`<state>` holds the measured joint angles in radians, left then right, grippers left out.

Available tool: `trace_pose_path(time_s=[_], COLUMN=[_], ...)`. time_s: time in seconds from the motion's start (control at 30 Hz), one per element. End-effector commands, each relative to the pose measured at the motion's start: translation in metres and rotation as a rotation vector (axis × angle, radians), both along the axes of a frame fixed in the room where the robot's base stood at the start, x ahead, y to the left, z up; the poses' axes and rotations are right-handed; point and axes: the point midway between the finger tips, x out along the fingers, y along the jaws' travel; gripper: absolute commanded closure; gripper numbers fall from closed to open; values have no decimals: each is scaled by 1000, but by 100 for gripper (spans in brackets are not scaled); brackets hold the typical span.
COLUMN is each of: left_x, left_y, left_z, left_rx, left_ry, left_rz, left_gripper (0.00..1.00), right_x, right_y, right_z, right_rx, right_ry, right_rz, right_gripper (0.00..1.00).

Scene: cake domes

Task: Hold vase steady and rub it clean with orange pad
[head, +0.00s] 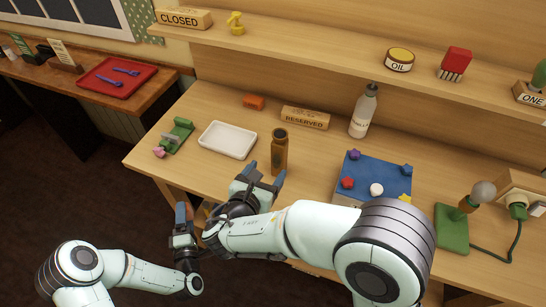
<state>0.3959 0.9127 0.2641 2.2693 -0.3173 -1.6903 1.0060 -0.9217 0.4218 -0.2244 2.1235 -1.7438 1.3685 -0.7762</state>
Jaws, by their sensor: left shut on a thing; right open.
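The brown vase (279,153) stands upright on the wooden table near its front edge. My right gripper (265,173) is open just in front of the vase, with its blue fingertips close to the vase's lower part. I cannot tell whether they touch it. The orange pad (253,102) lies on the table towards the back, behind the white tray. My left gripper (181,214) is low in front of the table edge, away from vase and pad. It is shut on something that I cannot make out.
A white tray (228,140), a RESERVED block (305,118), a white bottle (364,112) and a blue board (372,176) with coloured knobs surround the vase. A green-based lamp (453,230) with a cord is at right. A shelf (320,40) runs above the back.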

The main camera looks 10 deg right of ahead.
Motion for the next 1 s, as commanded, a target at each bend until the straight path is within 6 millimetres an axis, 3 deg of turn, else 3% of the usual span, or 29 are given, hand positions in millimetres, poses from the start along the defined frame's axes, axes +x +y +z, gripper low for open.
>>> trace_pose_path(time_s=[0.27, 0.7, 1.0], left_x=[0, 2, 3], left_y=[0, 0, 0], left_z=[0, 6, 9], left_rx=[0, 0, 0], left_ry=[0, -3, -4], left_rz=[0, 0, 0], left_gripper=[73, 73, 73], right_x=[10, 72, 94], right_y=[-6, -49, -63], right_z=[-1, -25, -33], right_rx=[-5, -5, -4], right_ry=[-7, -5, -6], right_rz=[-1, -1, 2], right_gripper=[28, 28, 28])
